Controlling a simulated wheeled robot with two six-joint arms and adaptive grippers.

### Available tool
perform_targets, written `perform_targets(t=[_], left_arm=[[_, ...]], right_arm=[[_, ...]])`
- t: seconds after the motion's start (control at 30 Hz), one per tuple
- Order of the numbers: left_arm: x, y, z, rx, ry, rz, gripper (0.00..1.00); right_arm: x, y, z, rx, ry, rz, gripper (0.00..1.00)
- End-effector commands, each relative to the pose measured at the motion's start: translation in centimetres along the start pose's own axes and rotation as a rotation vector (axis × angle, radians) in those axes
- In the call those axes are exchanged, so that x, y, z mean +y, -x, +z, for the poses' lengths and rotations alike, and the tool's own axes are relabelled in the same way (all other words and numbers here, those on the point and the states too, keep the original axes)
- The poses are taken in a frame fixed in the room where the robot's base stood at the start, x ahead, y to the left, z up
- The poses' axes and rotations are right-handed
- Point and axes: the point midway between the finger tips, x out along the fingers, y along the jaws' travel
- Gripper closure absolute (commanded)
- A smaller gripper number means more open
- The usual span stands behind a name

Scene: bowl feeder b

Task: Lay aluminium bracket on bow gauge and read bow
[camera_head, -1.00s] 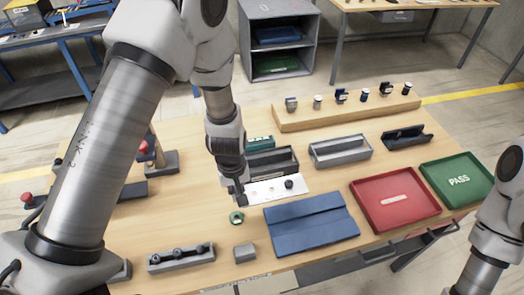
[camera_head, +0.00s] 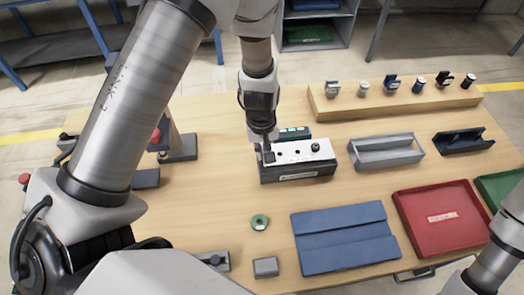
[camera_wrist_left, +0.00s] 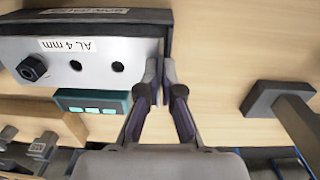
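The aluminium bracket (camera_head: 298,152) is a pale plate with holes, a dark bolt head or nut and, in the wrist view (camera_wrist_left: 92,72), an "AL 4 mm" label. It lies flat over the dark bow gauge block (camera_head: 298,173), whose dark edge shows in the wrist view (camera_wrist_left: 85,19); I cannot tell whether they touch. My left gripper (camera_head: 266,152) is at the bracket's left end; in the wrist view its fingers (camera_wrist_left: 161,75) are nearly closed around that end. A teal readout (camera_head: 295,133) stands behind; its figures are too small to read. My right gripper is out of view.
A grey cradle (camera_head: 386,152) and a dark blue cradle (camera_head: 463,141) stand to the right. A green ring (camera_head: 260,222) lies on clear wood. A wooden rack (camera_head: 395,102) is behind.

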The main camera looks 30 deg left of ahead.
Motion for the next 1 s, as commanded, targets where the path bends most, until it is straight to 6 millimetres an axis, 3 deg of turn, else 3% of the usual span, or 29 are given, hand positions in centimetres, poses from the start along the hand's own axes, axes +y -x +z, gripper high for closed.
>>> perform_targets(t=[0.03,0.07,0.27,0.77,0.87,1.0], left_arm=[[0.0,-1.6,0.0,0.001,0.000,0.000,1.00],[0.0,-1.7,0.0,0.001,0.001,0.000,1.00],[0.0,-1.2,0.0,0.001,0.002,0.001,1.00],[0.0,-2.4,0.0,0.000,0.002,0.001,1.00],[0.0,-2.4,0.0,0.000,0.002,0.000,0.72],[0.0,-2.4,0.0,0.000,0.002,0.000,0.69]], right_arm=[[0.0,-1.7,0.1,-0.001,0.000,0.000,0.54],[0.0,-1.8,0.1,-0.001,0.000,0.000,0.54],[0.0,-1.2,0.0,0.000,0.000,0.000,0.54],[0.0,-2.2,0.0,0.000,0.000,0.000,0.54],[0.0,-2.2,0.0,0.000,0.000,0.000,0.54],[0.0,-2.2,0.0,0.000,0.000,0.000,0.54]])
